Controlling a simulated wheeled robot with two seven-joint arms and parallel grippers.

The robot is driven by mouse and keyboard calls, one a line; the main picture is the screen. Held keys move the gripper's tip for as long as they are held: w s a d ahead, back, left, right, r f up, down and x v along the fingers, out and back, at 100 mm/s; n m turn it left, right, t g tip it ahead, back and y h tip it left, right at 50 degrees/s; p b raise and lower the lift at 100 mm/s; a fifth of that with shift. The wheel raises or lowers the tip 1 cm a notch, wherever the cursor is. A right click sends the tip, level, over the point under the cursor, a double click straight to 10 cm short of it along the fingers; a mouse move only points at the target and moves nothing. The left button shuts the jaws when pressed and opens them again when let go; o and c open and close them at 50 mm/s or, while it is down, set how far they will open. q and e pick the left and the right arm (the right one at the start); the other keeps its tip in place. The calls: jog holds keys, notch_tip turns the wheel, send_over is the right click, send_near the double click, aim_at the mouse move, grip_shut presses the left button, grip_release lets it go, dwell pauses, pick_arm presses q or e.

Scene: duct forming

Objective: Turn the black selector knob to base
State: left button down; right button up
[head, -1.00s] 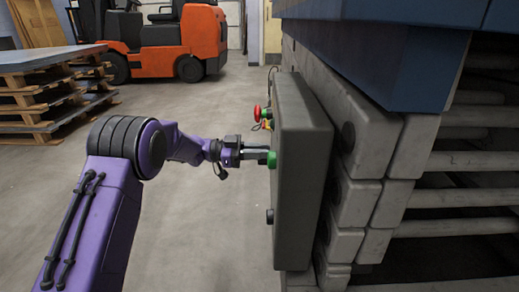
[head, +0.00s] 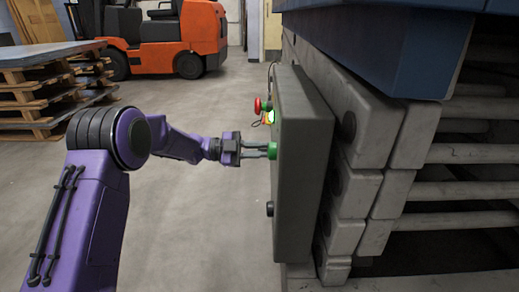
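The black selector knob (head: 270,208) sticks out from the left-facing front of a grey control box (head: 305,165), low on the panel. I see it only from the side, so its pointer and markings are hidden. My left gripper (head: 266,150) is above the knob, level with a green button (head: 274,150), its fingertips close to that button. Whether they touch it I cannot tell. Its two fingers show a narrow gap with nothing visible between them. My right gripper is out of view.
A red mushroom button (head: 257,104) and a small lit lamp (head: 270,117) sit higher on the panel. Grey blocks and a blue machine body (head: 390,45) stand right of the box. Pallets (head: 50,90) and an orange forklift (head: 200,40) are farther back. The floor left of the panel is clear.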

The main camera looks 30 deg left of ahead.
pick_arm(q)
jog(key=shift+a+f, duration=0.25)
jog(key=shift+f, duration=0.05)
